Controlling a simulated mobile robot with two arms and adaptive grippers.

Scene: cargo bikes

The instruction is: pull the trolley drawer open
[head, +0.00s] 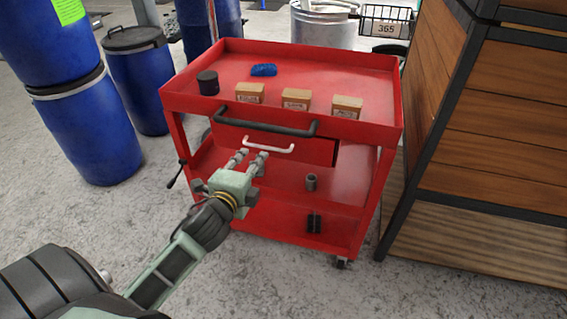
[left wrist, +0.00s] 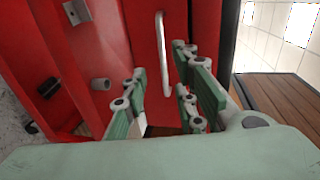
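The red trolley (head: 210,107) stands upright on the floor ahead. Its drawer (head: 318,151) sits under the top tray and carries a pale bar handle (head: 268,146). The drawer looks shut or nearly so. A dark push bar (head: 265,122) runs along the tray's front edge, above the handle. My left gripper (head: 253,157) is just below and in front of the handle, fingers apart and empty. In the left wrist view the handle (left wrist: 162,52) stands beyond the open fingers (left wrist: 160,92), roughly between them, with no contact seen. My right gripper is not in view.
On the top tray are several small boxes (head: 295,99), a dark cylinder (head: 208,83) and a blue item (head: 264,70). Blue barrels (head: 90,130) stand at left. A wooden-panelled unit (head: 490,150) is close on the trolley's right. The floor in front is clear.

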